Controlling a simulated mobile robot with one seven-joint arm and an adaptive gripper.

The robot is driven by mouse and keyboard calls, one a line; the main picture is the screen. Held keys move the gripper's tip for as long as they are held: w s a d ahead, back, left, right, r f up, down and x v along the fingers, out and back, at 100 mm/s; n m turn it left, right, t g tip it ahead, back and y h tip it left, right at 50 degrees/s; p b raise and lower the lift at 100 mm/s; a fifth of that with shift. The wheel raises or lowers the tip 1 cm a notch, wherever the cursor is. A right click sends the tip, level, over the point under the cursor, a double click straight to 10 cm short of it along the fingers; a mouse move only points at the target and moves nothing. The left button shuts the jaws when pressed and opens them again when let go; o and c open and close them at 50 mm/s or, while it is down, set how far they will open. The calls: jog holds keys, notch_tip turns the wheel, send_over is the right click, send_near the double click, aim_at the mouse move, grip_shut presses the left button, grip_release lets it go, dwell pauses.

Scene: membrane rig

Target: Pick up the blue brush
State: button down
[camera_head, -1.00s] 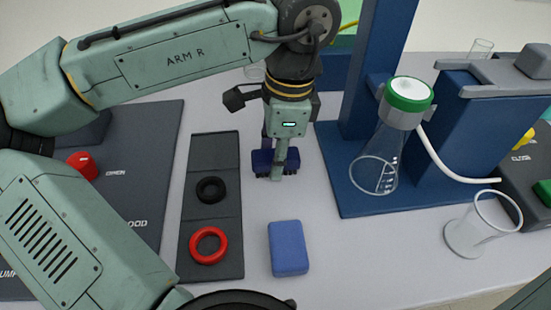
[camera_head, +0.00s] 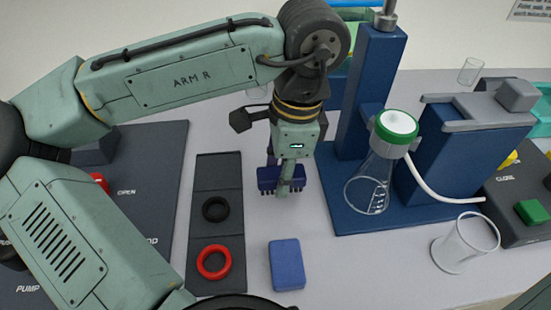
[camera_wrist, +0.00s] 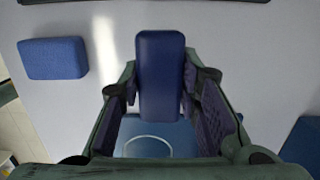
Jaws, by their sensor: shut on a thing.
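The blue brush (camera_head: 267,178) is a dark blue block with dark bristles pointing down. It is in my gripper (camera_head: 284,180), in the middle of the head view, and a pale finger crosses its front. In the wrist view the brush (camera_wrist: 160,62) shows as a long blue block from above, between the two fingers of my gripper (camera_wrist: 160,82). The gripper is shut on it. Whether the bristles touch the table or hang just above it I cannot tell.
A blue sponge (camera_head: 286,264) lies in front of the brush. A dark tray (camera_head: 217,175) with a black ring and a red ring is to its left. A blue stand with a green-capped flask (camera_head: 370,180) is close on the right. An empty beaker (camera_head: 465,245) stands front right.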

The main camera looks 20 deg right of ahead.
jog(key=s, duration=0.9)
jog(key=s+r+p, duration=0.1)
jog(key=s, duration=0.3)
jog(key=shift+s+d+r, duration=0.1)
jog(key=shift+s+d, duration=0.15)
jog(key=shift+s, duration=0.15)
